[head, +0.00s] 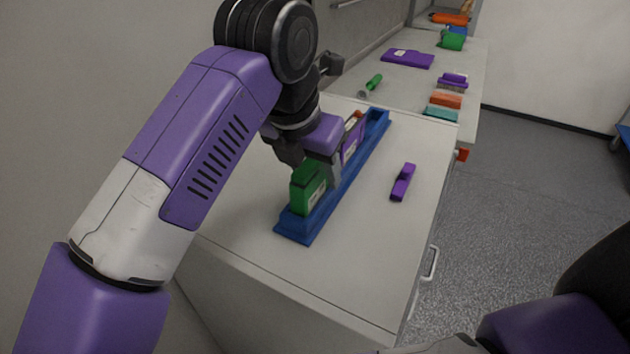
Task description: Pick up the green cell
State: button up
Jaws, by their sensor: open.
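The green cell (307,189) stands upright at the near end of a long blue tray (298,229) on the cabinet top. It has a pale label on its right side. My gripper (318,172) is open and sits just behind the green cell, low over the tray. One finger shows beside the cell's far side; the other is partly hidden by the gripper body. I cannot tell whether a finger touches the cell. A purple cell (352,142) stands farther back in the same tray, partly hidden by my gripper.
A small purple object (403,182) lies right of the tray on the cabinet top (370,265). Farther back are a green-handled tool (371,85), a flat purple case (407,58), and stacked coloured blocks (445,103). The near right cabinet top is clear. A wall runs along the left.

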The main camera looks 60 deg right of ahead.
jog(key=shift+d+f, duration=0.1)
jog(key=shift+f, duration=0.05)
grip_shut()
dwell(1.4)
